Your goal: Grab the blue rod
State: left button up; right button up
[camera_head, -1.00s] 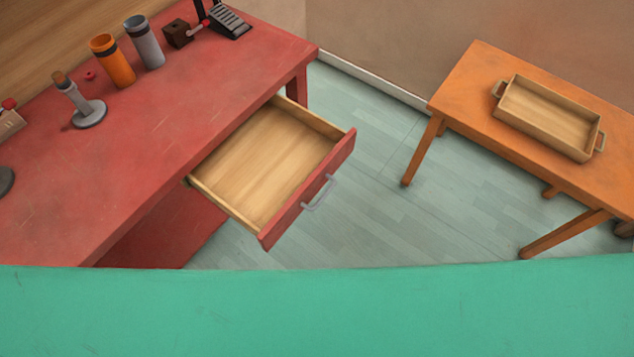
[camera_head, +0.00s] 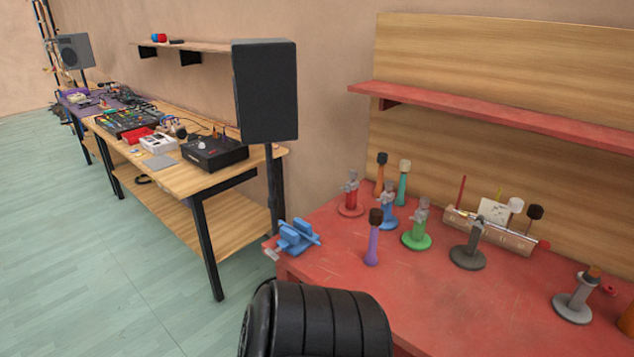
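I do not clearly see a loose blue rod. The blue items are a blue stand (camera_head: 387,221) with an upright post on the red table (camera_head: 330,236), and a blue clamp-like piece (camera_head: 297,236) at the table's left corner. A teal stick with a white head (camera_head: 403,184) and an orange stick with a dark head (camera_head: 380,176) stand behind the blue stand. A purple stick with a dark head (camera_head: 373,240) stands upright in front of it. Neither of my grippers shows.
Red (camera_head: 350,208), green (camera_head: 416,239), dark grey (camera_head: 467,257) and light grey (camera_head: 573,308) stands share the table. A rack (camera_head: 510,240) with sticks stands behind. A speaker (camera_head: 265,90) and wooden desk (camera_head: 190,178) are left. Floor at lower left is clear.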

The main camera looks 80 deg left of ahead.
aim_at(305, 236)
jog(key=u, duration=1.8)
